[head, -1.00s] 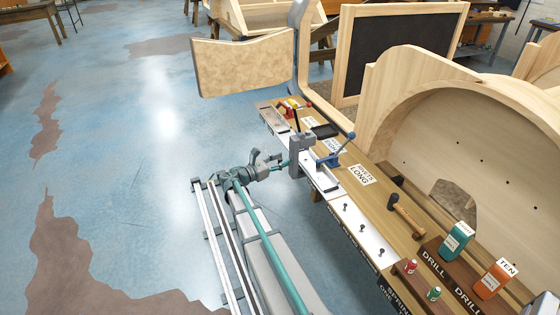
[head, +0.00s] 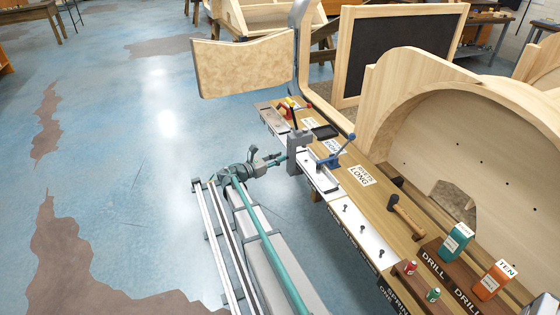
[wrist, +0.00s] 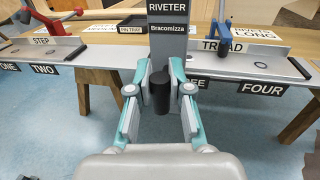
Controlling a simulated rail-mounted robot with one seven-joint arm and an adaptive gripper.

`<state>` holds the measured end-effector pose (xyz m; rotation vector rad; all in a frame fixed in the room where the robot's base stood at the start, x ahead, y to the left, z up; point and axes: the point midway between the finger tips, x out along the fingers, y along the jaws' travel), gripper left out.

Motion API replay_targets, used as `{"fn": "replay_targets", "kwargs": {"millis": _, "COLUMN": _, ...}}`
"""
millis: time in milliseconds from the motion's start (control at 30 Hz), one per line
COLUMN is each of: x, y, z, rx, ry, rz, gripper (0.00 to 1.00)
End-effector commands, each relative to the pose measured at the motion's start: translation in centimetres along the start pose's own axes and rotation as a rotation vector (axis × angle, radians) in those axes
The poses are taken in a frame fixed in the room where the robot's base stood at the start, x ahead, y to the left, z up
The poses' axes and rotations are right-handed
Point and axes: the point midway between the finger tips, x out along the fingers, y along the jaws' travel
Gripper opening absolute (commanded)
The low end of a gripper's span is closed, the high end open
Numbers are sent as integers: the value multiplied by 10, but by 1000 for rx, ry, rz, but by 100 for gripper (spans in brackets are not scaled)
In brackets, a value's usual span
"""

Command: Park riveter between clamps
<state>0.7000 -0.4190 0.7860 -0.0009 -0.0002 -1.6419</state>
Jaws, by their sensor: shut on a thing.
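The riveter is a grey upright block (head: 297,161) labelled "RIVETER Bracomizza" in the wrist view (wrist: 168,45). My gripper (head: 280,159) is shut on it, with the teal-sided fingers (wrist: 160,84) around its dark lower part in the wrist view. The riveter stands upright at the bench's front edge. A red-handled clamp (wrist: 50,22) is to its left in the wrist view and a blue-handled clamp (wrist: 224,40) to its right. In the head view the blue-handled clamp (head: 336,154) is close beside the riveter. Whether the riveter touches the bench cannot be told.
A pin tray (head: 325,132) lies behind the riveter. A large curved wooden frame (head: 470,130) rises behind. The blue floor to the left is open.

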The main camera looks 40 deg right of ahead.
Motion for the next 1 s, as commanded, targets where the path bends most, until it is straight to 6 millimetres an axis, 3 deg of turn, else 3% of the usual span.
{"fn": "replay_targets", "kwargs": {"millis": 33, "x": 3, "y": 16, "z": 0, "rx": 3, "ry": 2, "rz": 2, "gripper": 0}}
{"fn": "replay_targets", "kwargs": {"millis": 300, "x": 16, "y": 80, "z": 0, "rx": 3, "ry": 2, "rz": 2, "gripper": 0}}
{"fn": "replay_targets", "kwargs": {"millis": 500, "x": 23, "y": 115, "z": 0, "rx": 2, "ry": 2, "rz": 3, "gripper": 0}}
{"fn": "replay_targets", "kwargs": {"millis": 967, "x": 24, "y": 123, "z": -1, "rx": 2, "ry": 3, "rz": 3, "gripper": 0}}
{"fn": "replay_targets", "kwargs": {"millis": 1000, "x": 24, "y": 123, "z": -1, "rx": 2, "ry": 3, "rz": 3, "gripper": 26}}
